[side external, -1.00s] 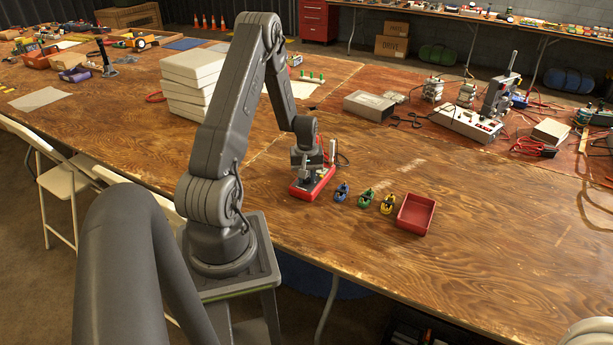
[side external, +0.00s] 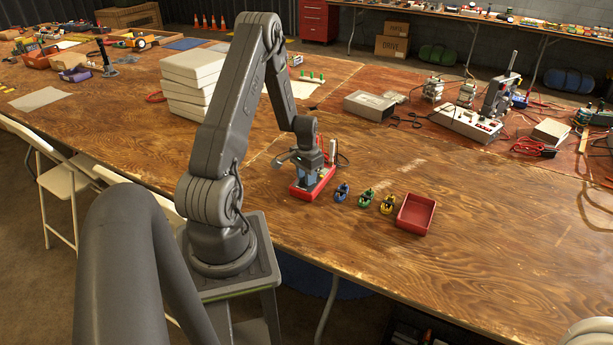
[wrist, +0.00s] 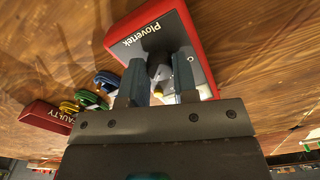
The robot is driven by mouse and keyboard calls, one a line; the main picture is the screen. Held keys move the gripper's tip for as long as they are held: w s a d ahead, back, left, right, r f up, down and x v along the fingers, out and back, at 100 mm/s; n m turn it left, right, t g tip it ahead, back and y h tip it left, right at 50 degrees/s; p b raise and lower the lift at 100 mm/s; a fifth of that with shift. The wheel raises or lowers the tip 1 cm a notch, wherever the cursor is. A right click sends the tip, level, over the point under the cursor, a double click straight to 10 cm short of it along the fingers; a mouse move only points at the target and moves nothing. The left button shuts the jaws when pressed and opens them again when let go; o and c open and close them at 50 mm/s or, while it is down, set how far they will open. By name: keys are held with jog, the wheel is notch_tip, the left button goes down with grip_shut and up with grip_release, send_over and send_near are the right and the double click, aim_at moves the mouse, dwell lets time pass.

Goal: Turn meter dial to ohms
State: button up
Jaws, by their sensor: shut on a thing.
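The meter (side external: 322,187) is a red-cased box lying on the wooden table under my gripper. In the wrist view its grey face (wrist: 152,38) shows the name Plovertek. My gripper (wrist: 160,88) is over the face, its two dark fingers a little apart and pointing down at it. It is shut on the meter's dial (wrist: 163,74), which is mostly hidden between the fingers; a pale part and a small yellow spot show there. The dial's markings and its setting cannot be read. In the side view, my gripper (side external: 311,182) covers much of the meter.
White stacked boxes (side external: 193,80) stand behind my arm. The table's front right is clear.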

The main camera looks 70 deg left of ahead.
jog(key=shift+m, duration=1)
jog(key=o, duration=0.9)
jog(key=shift+o, duration=0.2)
notch_tip(320, 180, up, 14)
jog(key=shift+f, duration=0.1)
